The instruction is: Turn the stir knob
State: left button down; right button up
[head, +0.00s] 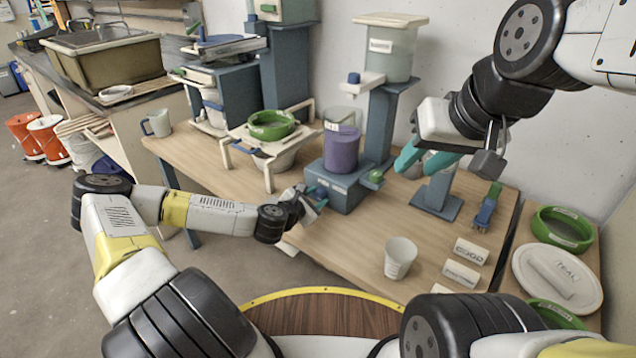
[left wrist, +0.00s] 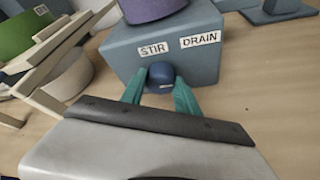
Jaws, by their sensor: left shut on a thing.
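The blue stir knob (left wrist: 161,75) sits on the front of a blue-grey base box (left wrist: 120,55), under the STIR label (left wrist: 153,49). My left gripper (left wrist: 160,92) is shut on the knob, one teal finger on each side of it. In the head view the left gripper (head: 318,198) reaches the front of the base box (head: 342,186), and the knob is hidden there. A purple container (head: 341,150) stands on the box. My right gripper (head: 405,160) is in the air at the right, near a green knob (head: 376,176); its teal fingers are partly visible.
A white cup (head: 399,257) and label cards (head: 470,251) stand on the bench at the right. A white stand with a green ring (head: 271,124) is left of the box. A DRAIN label (left wrist: 200,39) is right of STIR. The bench front is mostly clear.

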dwell(0.3)
pick_arm(q)
jog(key=c, duration=0.9)
grip_release()
jog(key=shift+s, duration=0.1)
jog(key=v, duration=0.7)
jog(key=shift+s+a+r, duration=0.1)
jog(key=shift+s, duration=0.15)
